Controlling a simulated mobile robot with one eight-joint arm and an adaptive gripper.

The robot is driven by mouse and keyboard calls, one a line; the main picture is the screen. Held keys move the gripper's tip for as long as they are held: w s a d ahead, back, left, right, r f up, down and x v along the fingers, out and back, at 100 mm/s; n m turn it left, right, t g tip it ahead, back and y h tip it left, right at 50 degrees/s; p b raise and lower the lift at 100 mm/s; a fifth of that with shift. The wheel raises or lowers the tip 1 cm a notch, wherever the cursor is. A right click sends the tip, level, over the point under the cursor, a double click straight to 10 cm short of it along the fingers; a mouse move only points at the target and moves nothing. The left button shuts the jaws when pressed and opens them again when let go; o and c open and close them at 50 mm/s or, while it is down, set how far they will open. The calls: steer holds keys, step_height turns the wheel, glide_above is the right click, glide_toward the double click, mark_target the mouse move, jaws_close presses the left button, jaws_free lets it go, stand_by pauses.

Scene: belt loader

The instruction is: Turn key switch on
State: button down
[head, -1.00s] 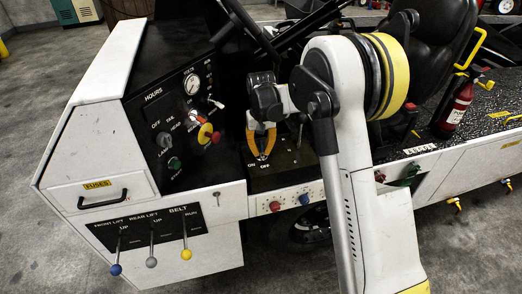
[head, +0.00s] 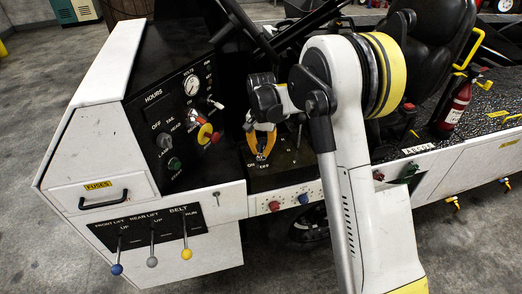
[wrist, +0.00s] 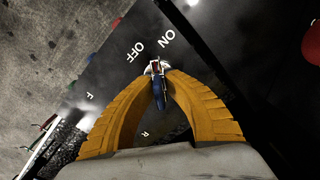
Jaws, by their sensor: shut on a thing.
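The key switch (wrist: 155,66) is on a black panel, just beside the white ON and OFF lettering in the wrist view. Its key (wrist: 159,92) has a dark blue grip. My gripper (wrist: 157,76) has orange fingers whose tips close around the key at the switch. In the head view my gripper (head: 261,155) points down at the panel (head: 288,160), beside the small ON/OFF label. The fingers hide the key there.
A dash (head: 180,105) with a gauge, knobs and a red-and-yellow button stands left of my gripper. Lift levers (head: 151,245) hang below it. Red and blue knobs (head: 303,198) sit on the white edge below the panel. A black seat (head: 440,40) is at right.

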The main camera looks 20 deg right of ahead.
steer(key=shift+m, duration=2.3)
steer(key=shift+s+m, duration=0.1)
steer(key=shift+m, duration=0.3)
steer(key=c, duration=1.4)
jaws_free()
steer(key=shift+d, duration=0.1)
step_height(320, 180, up, 12)
steer(key=shift+r, duration=0.1)
